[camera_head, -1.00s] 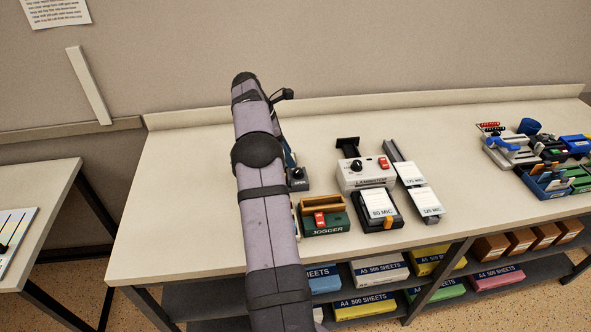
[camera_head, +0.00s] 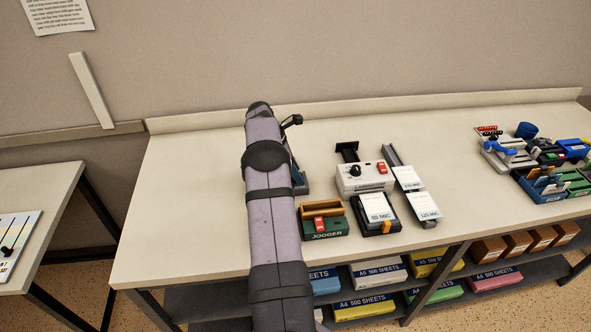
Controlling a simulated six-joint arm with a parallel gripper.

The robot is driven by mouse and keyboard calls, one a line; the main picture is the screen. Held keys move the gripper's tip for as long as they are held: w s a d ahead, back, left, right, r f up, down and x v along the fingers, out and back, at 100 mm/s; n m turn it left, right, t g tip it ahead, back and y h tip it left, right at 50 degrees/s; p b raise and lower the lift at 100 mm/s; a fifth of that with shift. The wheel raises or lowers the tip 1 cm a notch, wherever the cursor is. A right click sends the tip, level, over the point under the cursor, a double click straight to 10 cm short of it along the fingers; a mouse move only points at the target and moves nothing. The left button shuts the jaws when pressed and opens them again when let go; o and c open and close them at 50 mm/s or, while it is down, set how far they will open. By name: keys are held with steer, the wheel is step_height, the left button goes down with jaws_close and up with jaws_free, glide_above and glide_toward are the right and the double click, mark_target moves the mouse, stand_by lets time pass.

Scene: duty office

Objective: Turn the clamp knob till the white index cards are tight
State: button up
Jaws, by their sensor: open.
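My arm crosses the bench from the bottom edge upward, and its far end bends away behind the upper link. My gripper is hidden behind the arm, so its jaws do not show. A narrow dark blue-grey part (camera_head: 300,180) shows just right of the arm, mostly covered by it; I cannot tell whether it belongs to a clamp. No clamp knob and no white index cards can be made out.
A green jogger (camera_head: 323,222) stands close right of the arm. Beyond it are a white laminator (camera_head: 350,183), an 80 MIC tray (camera_head: 378,213) and 125 MIC packs (camera_head: 424,206). Stationery crowds the far right. The bench (camera_head: 190,190) is clear left of the arm.

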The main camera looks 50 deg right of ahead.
jaws_close()
steer(key=c, duration=1.1)
jaws_free()
steer(key=shift+d+m+g+p, duration=0.15)
steer(key=shift+m+g+p, duration=0.15)
steer(key=shift+m, duration=0.5)
steer(key=shift+o, duration=0.2)
steer(key=o, duration=1.1)
steer(key=shift+c, duration=0.2)
steer(key=shift+w, duration=0.1)
steer(key=shift+b+v, duration=0.9)
steer(key=shift+v, duration=2.85)
